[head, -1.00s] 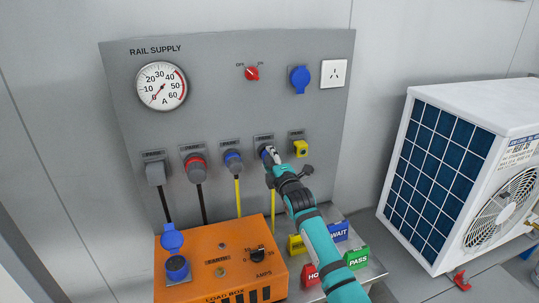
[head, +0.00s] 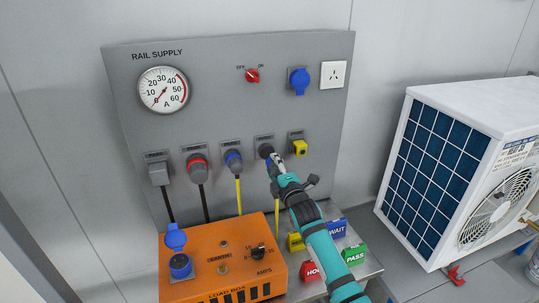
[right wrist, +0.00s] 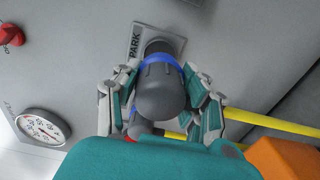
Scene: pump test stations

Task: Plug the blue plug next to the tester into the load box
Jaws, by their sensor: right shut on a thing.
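My right gripper (head: 273,160) is at the rail supply panel, at the park holder just left of the yellow one. In the right wrist view its fingers (right wrist: 160,96) are shut around a dark grey plug with a blue ring (right wrist: 160,88). The plug lines up with the park holder (right wrist: 158,48); whether it is fully clear of it I cannot tell. A yellow cable (head: 277,217) hangs below it. The orange load box (head: 210,247) stands below left, with a blue socket (head: 180,266) on top, its round blue lid (head: 174,237) raised. My left gripper is not in view.
Other parked plugs hang left: a blue-ringed one (head: 233,161), a red-ringed one (head: 197,167) and a grey one (head: 157,172). Coloured blocks, such as the green PASS one (head: 354,254), stand right of the load box. A white outdoor unit (head: 470,150) stands at the right.

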